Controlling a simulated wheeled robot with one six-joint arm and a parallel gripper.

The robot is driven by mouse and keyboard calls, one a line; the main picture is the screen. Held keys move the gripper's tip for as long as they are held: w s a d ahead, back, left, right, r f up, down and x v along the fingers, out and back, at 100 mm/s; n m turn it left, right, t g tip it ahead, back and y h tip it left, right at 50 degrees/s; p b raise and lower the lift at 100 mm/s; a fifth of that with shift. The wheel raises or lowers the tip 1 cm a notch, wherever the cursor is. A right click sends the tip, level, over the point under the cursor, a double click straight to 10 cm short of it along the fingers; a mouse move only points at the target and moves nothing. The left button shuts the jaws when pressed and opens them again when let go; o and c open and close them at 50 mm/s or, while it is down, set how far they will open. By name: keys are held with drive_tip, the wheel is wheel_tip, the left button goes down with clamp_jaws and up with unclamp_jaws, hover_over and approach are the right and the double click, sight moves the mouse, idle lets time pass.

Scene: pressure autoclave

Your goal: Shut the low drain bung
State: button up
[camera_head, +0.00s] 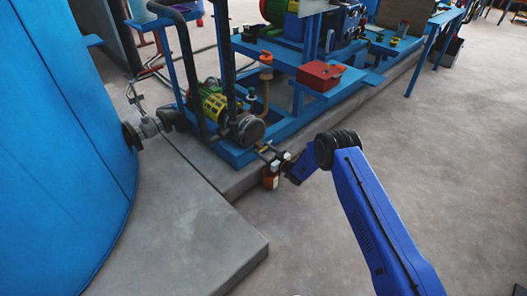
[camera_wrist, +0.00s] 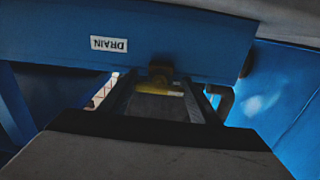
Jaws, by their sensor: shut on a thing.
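The drain bung (camera_wrist: 160,72) shows in the wrist view as a dark brass-coloured fitting on a blue beam, with a yellow part at its near end. A white DRAIN label (camera_wrist: 108,44), upside down in the picture, is on the beam to its left. My gripper (camera_wrist: 160,88) is shut on the bung, a finger on either side of the yellow part. Shadow hides the exact contact and how the bung is turned. In the head view my gripper (camera_head: 269,152) is low at the blue skid's front edge; the bung is too small to make out there.
The blue skid (camera_head: 240,157) carries a pump (camera_head: 245,128) and a red box (camera_head: 320,75). A large blue tank (camera_head: 60,140) stands at left beside a concrete plinth (camera_head: 200,235). Open floor (camera_head: 430,170) lies right.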

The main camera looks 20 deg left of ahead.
drive_tip(key=shift+d+f, duration=0.1)
drive_tip(key=o, duration=1)
drive_tip(key=shift+o, duration=0.2)
drive_tip(key=v, duration=1.7)
drive_tip(key=shift+d, duration=0.2)
drive_tip(key=shift+s, duration=0.1)
